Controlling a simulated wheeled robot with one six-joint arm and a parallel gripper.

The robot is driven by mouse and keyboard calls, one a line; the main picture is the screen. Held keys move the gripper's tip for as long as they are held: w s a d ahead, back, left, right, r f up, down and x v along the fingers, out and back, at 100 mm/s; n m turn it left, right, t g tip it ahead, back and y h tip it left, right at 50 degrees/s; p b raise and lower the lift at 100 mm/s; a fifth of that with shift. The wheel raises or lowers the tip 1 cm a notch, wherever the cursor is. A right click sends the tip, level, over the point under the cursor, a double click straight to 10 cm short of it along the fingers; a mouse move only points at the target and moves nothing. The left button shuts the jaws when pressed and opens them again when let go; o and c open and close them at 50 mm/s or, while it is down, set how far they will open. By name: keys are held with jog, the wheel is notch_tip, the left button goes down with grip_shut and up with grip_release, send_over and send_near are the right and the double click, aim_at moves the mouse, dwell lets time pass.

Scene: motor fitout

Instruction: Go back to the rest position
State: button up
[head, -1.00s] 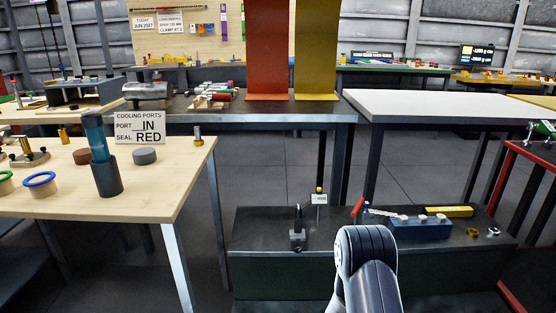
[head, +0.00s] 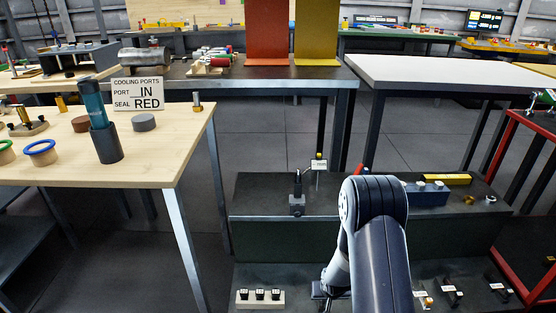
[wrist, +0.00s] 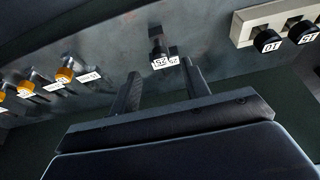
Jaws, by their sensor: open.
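My gripper (head: 325,292) is low in the head view, over the lower dark shelf and partly hidden behind my arm. In the wrist view its two dark fingers (wrist: 162,85) are spread apart, with nothing seen clamped between them. A small dark piece with white number tags (wrist: 162,55) stands just beyond the fingertips, roughly in line with the gap. Whether the fingers touch it I cannot tell.
Small tagged parts (head: 452,293) lie to the right. The upper step (head: 258,195) carries a dark clamp-like part (head: 297,200) and a blue block (head: 428,193). A wooden table (head: 150,170) stands left.

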jog(key=p+v, duration=0.1)
jog(key=v, duration=0.3)
jog(key=b+x, duration=0.4)
jog(key=x, duration=0.8)
jog(key=shift+s+f+b, duration=0.1)
jog(key=shift+b, duration=0.2)
notch_tip(320, 180, up, 3)
jog(key=p, duration=0.2)
jog(key=shift+p, duration=0.3)
jog(key=w+r+p+v, duration=0.1)
jog(key=w+p+v, duration=0.2)
jog(key=p+v, duration=0.6)
jog(key=w+r+p+v, duration=0.1)
jog(key=w+p+v, duration=0.2)
jog(key=p+v, duration=0.7)
jog(key=w+r+p+v, duration=0.1)
jog(key=w+p+v, duration=0.2)
jog(key=p+v, duration=0.7)
jog(key=v, duration=1.5)
jog(key=shift+r, duration=0.25)
